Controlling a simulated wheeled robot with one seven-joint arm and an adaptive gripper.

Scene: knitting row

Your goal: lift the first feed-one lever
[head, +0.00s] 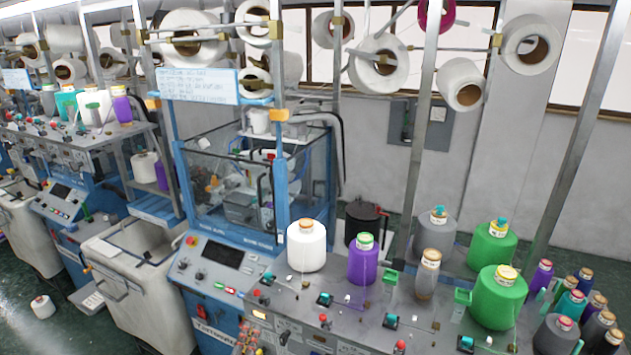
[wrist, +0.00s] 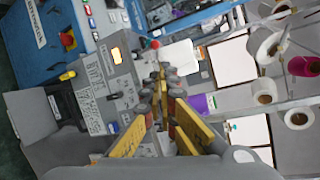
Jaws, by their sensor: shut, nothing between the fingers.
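My gripper (wrist: 161,76) is shut and empty in the wrist view, its yellow fingers meeting at dark tips. In the head view, yellow and red parts at the bottom edge look like my fingers (head: 247,340), in front of the grey machine panel (head: 300,304). That panel carries a small lit orange display (head: 259,314), which also shows in the wrist view (wrist: 116,55) left of my fingertips. A dark lever (head: 285,337) stands right of the display in the head view. I cannot read which lever is the first feed-one, nor tell whether my fingertips touch any lever.
Red knobs (head: 323,318) and teal switches (head: 390,320) dot the panel. A white cone (head: 306,248), a purple cone (head: 362,262) and green cones (head: 499,300) stand behind them. A blue-framed machine (head: 255,180) and metal posts (head: 420,120) rise behind and beside the panel.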

